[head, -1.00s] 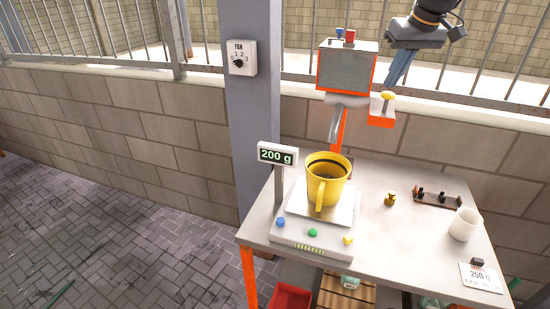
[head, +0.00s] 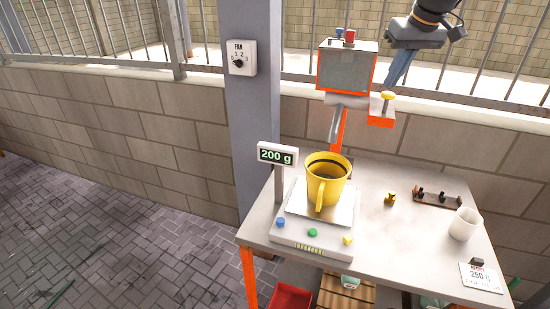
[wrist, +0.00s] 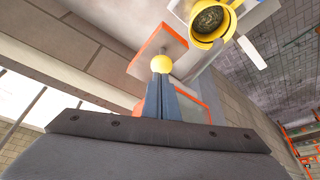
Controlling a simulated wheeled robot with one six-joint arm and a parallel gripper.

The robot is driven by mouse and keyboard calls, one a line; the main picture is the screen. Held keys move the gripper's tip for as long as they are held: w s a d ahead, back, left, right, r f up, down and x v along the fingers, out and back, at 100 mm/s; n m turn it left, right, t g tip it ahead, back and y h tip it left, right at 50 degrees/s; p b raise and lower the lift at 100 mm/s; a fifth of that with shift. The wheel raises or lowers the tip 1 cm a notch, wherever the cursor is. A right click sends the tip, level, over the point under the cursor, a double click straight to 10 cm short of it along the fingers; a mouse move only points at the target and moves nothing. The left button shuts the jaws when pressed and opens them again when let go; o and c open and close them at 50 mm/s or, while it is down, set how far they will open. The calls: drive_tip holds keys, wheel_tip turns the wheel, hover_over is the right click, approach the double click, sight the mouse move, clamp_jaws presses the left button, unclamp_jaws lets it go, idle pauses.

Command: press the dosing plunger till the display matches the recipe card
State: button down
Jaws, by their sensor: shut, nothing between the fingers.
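The dispenser (head: 346,72) is a grey and orange box above the bench. Its dosing plunger has a yellow knob (head: 388,95) on an orange bracket. My gripper (head: 389,84) is shut and empty, its blue-grey fingertips just above or at the knob. In the wrist view the knob (wrist: 161,64) shows right at the fingertips (wrist: 161,76); I cannot tell whether they touch. The yellow mug (head: 328,182) stands on the scale (head: 310,235), with dark contents seen in the wrist view (wrist: 209,19). The display (head: 277,154) reads 200 g. The recipe card (head: 480,277) reads 250 g.
A white cup (head: 464,224), a small brass weight (head: 390,199) and a dark rack (head: 437,197) stand on the bench's right side. A grey post (head: 253,110) with a fan dial (head: 241,58) rises at the left. A low wall and railing run behind.

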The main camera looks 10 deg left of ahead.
drive_tip(key=shift+f, duration=0.25)
drive_tip(key=shift+f+b, duration=0.85)
drive_tip(key=shift+f, duration=0.35)
drive_tip(key=shift+r, duration=0.15)
drive_tip(key=shift+r+p, duration=2.15)
drive_tip(key=shift+r, duration=0.65)
drive_tip(key=shift+a+f, duration=0.1)
idle(0.3)
